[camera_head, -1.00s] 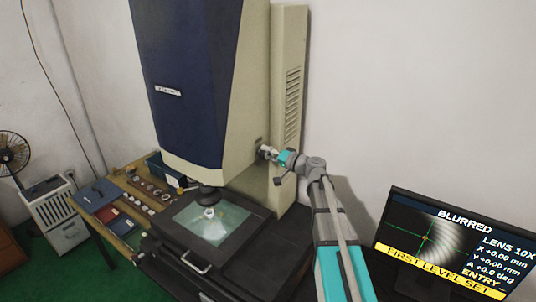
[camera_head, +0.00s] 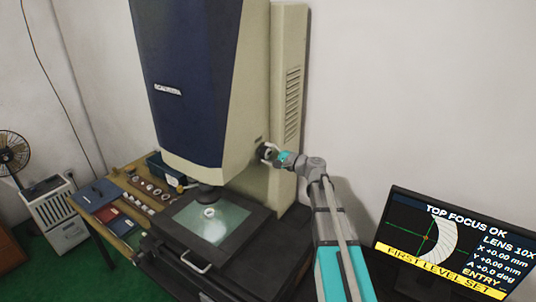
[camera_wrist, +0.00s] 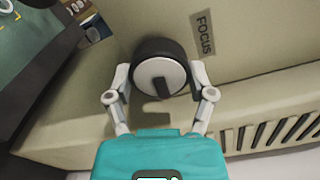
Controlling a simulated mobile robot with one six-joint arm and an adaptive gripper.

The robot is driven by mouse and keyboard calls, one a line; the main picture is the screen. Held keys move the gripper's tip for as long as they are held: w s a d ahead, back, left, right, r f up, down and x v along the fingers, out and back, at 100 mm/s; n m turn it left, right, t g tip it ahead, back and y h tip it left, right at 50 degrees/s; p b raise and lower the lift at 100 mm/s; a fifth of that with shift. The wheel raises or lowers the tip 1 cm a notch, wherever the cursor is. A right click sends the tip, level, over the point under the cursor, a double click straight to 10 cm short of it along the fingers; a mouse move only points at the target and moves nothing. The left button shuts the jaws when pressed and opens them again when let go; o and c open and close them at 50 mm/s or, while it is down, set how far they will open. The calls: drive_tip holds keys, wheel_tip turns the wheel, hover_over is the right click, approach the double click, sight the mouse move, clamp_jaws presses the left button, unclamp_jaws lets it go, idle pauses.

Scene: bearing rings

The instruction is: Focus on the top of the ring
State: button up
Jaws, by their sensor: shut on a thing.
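The ring (camera_head: 210,213) is small and pale and lies on the lit glass stage (camera_head: 232,222) under the measuring machine's lens (camera_head: 207,193). The focus knob (camera_wrist: 162,75) is black with a light round face and a dark bar, on the machine's beige side beside the label FOCUS (camera_wrist: 204,33). My gripper (camera_wrist: 161,76) is shut on the knob, one finger on each side; it also shows at the machine's side in the head view (camera_head: 269,153). The monitor (camera_head: 440,243) reads TOP FOCUS OK, with a sharp pale arc at the green crosshair.
A wooden side table (camera_head: 128,232) at the left holds several rings, a red case (camera_head: 113,217) and blue boxes. The dark machine bed with a front handle (camera_head: 196,263) lies below my arm. A plain wall stands behind.

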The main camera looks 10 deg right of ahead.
idle(0.3)
drive_tip(key=o, duration=1.1)
drive_tip(key=v, duration=1.2)
